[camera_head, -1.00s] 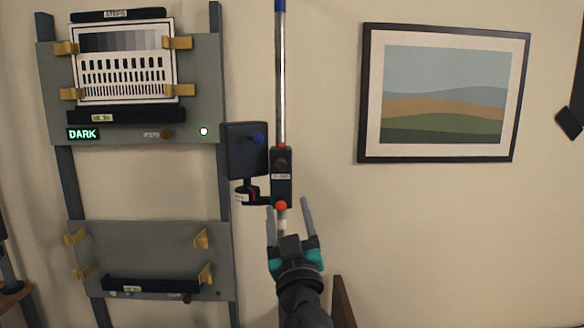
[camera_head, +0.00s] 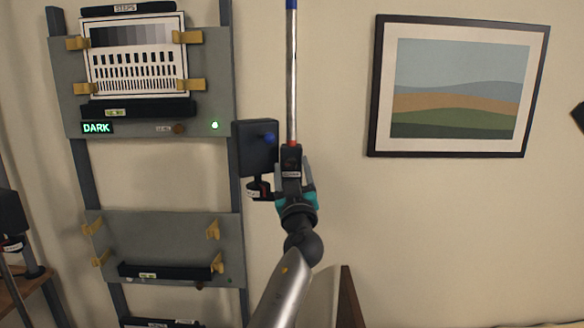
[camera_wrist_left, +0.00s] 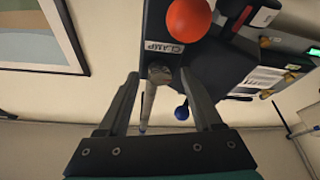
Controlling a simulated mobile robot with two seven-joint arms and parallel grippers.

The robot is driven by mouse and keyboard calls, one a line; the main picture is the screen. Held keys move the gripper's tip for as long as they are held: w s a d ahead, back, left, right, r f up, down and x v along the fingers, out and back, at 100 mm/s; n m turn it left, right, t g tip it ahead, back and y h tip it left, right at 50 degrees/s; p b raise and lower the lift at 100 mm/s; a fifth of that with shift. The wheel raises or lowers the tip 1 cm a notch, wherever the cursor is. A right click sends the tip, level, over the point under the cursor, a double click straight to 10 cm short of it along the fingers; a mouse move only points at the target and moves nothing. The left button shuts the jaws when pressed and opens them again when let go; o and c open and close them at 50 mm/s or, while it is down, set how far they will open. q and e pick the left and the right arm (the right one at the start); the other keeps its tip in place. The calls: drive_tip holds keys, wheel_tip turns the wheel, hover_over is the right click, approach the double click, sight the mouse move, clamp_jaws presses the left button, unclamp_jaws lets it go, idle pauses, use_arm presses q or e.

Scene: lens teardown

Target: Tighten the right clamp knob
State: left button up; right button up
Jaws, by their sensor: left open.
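The dark clamp block (camera_head: 291,157) sits on a vertical metal pole (camera_head: 291,90), with a small red spot at its top. In the left wrist view the clamp block (camera_wrist_left: 218,55) carries a "CLAMP" label and a large orange-red ball knob (camera_wrist_left: 188,18). My left gripper (camera_head: 292,173) is open at the lower part of the block. In the wrist view its fingers (camera_wrist_left: 159,76) point at the block, with the pole between them and the ball knob beyond the tips, not between them. In the head view the gripper hides the lower knob. My right gripper is not in view.
A dark box (camera_head: 255,148) with a blue knob (camera_head: 270,138) is mounted left of the pole. A grey rack (camera_head: 222,70) holds a test chart and a "DARK" display. A framed picture (camera_head: 373,90) hangs right. Another stand's dark head (camera_head: 12,212) shows at far left.

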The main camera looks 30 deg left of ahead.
use_arm(q)
clamp_jaws()
idle(0.6)
